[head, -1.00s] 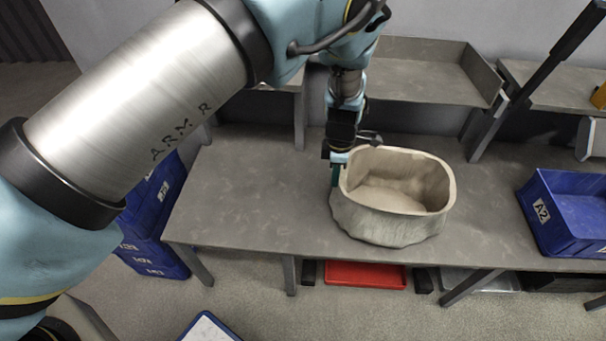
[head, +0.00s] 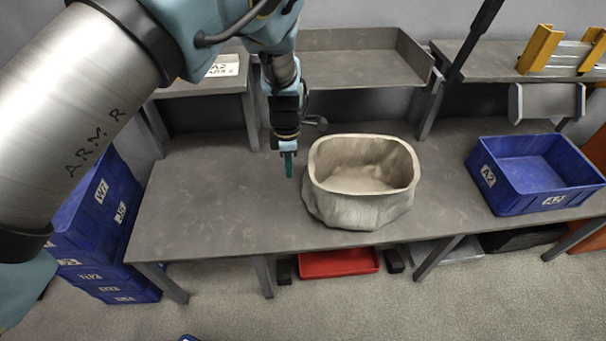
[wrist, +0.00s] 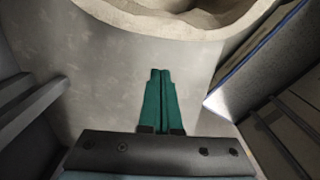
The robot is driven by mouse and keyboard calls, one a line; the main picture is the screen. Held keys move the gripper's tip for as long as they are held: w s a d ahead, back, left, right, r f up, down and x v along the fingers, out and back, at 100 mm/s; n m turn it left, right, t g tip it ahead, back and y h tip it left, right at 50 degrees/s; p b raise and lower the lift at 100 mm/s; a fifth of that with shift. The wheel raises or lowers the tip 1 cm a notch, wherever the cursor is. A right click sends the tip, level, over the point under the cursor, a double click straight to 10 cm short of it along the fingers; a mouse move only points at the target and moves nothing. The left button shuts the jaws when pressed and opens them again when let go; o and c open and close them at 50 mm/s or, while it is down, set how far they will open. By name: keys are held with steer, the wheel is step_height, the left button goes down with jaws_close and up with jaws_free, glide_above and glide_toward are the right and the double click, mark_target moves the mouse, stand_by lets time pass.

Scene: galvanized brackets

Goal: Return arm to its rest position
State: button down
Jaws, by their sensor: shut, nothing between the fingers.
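My gripper (head: 288,165) points down above the grey workbench (head: 220,205), just left of a beige sack-like bin (head: 360,205) with an open top. The gripper's green fingers are together and empty. In the wrist view the fingers (wrist: 160,100) lie side by side, with the bin's rim (wrist: 160,22) beyond them at the top. A gap of bare bench shows between the fingers and the bin in the head view. My arm reaches in from the upper left.
A blue crate labelled A2 (head: 500,195) stands on the bench at the right. Stacked blue crates (head: 105,215) stand at the left. A raised grey shelf (head: 350,65) is behind the bin. A red tray (head: 338,262) is below the bench. The bench left of the gripper is clear.

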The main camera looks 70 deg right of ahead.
step_height(320, 180, up, 8)
steer(key=shift+r+b, duration=0.15)
steer(key=shift+b, duration=0.25)
steer(key=shift+d, duration=0.1)
